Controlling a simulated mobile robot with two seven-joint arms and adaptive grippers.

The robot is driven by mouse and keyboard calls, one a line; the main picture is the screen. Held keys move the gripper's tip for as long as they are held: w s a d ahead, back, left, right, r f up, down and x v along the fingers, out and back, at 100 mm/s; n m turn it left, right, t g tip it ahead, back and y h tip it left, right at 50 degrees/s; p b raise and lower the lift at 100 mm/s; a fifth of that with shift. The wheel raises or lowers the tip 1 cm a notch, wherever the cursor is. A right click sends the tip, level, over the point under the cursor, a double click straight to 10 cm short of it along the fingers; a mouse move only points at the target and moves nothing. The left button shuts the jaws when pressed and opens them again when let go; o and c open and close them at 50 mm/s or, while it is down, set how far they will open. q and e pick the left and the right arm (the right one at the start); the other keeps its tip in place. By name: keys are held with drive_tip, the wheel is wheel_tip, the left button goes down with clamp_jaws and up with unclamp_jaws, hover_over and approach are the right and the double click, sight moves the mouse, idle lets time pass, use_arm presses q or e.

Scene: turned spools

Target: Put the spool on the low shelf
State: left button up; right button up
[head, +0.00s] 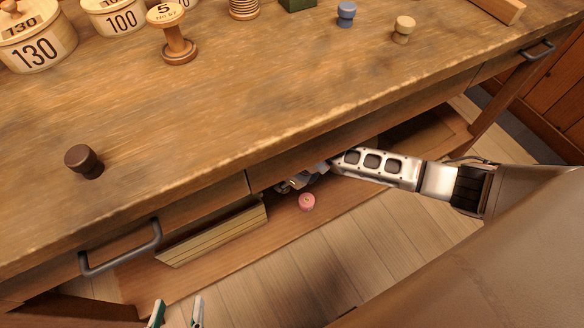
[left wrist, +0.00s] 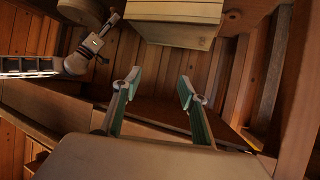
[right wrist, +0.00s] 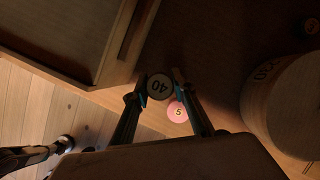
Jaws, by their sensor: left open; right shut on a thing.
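The spool (right wrist: 160,87), a dark-rimmed disc marked 40, sits between the fingertips of my right gripper (right wrist: 161,84). The right gripper is shut on it. The low shelf (head: 155,275) is the brown board below the bench drawers. Whether the spool touches the shelf I cannot tell. My left gripper (head: 177,312) is open and empty at the bottom edge; its spread green fingers (left wrist: 157,90) show in the left wrist view.
A pink piece (head: 307,202) marked 5 is close by the spool (right wrist: 177,111). A large round container (right wrist: 290,105) stands right in the right wrist view. A wooden box (head: 213,234) lies on the shelf's left. Canisters (head: 38,45) and small knobs (head: 84,161) stand on the tabletop.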

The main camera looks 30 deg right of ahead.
sight(288, 190)
drive_tip(key=f, duration=0.2)
drive_tip(key=s+f+b, duration=0.1)
drive_tip(key=f, duration=0.1)
wheel_tip(288, 190, down, 3)
drive_tip(key=shift+r+b, duration=0.2)
drive_tip(key=shift+b, duration=0.65)
drive_tip(key=shift+w+f, duration=0.15)
drive_tip(key=shift+w, duration=0.05)
wheel_tip(288, 190, down, 3)
drive_tip(key=shift+s+f+b, duration=0.1)
drive_tip(key=shift+b, duration=0.8)
drive_tip(key=shift+f, duration=0.1)
drive_tip(key=shift+c, duration=0.2)
drive_tip(key=shift+w+r, duration=0.3)
drive_tip(key=shift+w, duration=0.05)
drive_tip(key=shift+c, duration=0.2)
drive_tip(key=shift+f, duration=0.2)
drive_tip(key=o, duration=1)
use_arm(q)
drive_tip(key=d+n, duration=0.2)
drive_tip(key=d, duration=0.1)
drive_tip(key=s+d+n+h, duration=0.1)
drive_tip(key=d+n, duration=0.1)
drive_tip(key=shift+d+t, duration=0.15)
drive_tip(key=shift+t, duration=0.15)
